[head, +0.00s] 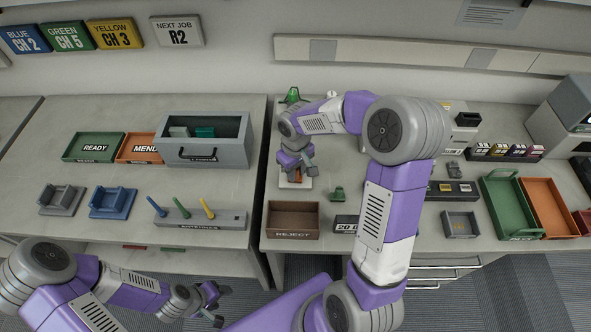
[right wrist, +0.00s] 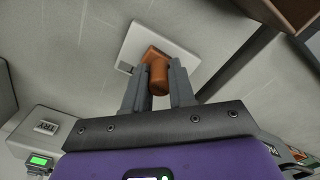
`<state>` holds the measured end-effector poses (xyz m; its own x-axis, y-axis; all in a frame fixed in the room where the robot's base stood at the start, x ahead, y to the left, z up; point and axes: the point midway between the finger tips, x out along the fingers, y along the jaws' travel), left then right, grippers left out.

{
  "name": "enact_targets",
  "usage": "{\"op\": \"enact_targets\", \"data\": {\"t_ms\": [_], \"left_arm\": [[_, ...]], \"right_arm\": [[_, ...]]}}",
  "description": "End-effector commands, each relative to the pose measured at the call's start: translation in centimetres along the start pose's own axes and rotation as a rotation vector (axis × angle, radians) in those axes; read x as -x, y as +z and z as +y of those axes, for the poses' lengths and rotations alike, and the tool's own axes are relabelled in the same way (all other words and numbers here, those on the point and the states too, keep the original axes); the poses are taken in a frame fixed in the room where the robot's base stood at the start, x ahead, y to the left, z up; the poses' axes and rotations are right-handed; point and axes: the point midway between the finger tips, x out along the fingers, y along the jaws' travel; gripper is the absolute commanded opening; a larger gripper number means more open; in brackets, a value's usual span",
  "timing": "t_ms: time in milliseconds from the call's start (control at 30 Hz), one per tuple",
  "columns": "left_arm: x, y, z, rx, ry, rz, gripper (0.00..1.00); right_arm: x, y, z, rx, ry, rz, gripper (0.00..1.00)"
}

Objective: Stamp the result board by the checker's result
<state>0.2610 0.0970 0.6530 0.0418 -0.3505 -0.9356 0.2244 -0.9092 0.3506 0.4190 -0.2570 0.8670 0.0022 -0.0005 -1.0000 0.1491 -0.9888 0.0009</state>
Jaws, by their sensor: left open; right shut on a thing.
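My right gripper (head: 297,172) is low over the left end of the right-hand bench. In the right wrist view it is shut on an orange-brown stamp (right wrist: 159,76) with a round handle. The stamp's base is over a white square board (right wrist: 136,38), which also shows in the head view (head: 306,184); I cannot tell whether it presses on it. A device with a lit green screen (right wrist: 41,160) is at the lower left of the right wrist view; its reading is too small to read. My left gripper (head: 215,304) is open and empty, low in front of the left bench.
A brown REJECT bin (head: 293,220) stands just in front of the board. A small green object (head: 337,194) is to its right. Green (head: 510,205) and orange trays (head: 551,206) are further right. A gap (head: 264,165) separates the two benches.

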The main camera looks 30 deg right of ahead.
Motion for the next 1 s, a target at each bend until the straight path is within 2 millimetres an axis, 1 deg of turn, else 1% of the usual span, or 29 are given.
{"op": "enact_targets", "data": {"t_ms": [67,167,800,900,1000], "left_arm": [[0.2,0.0,0.1,0.0,0.0,0.0,0.55],[0.7,0.0,0.2,0.0,0.0,0.0,0.55],[4.6,0.2,1.7,0.0,0.0,0.0,0.55],[5.2,0.2,1.9,0.0,0.0,0.0,0.55],[5.4,0.2,2.0,0.0,0.0,0.0,0.55]], "right_arm": [[0.1,0.1,0.0,0.0,-0.001,-0.004,0.05],[0.7,0.1,0.0,0.0,-0.001,-0.003,0.05],[6.0,0.0,0.0,0.0,0.0,-0.001,0.05],[6.8,0.0,0.0,0.0,0.0,-0.001,0.05],[7.1,0.0,0.0,0.0,0.0,-0.001,0.05]]}}
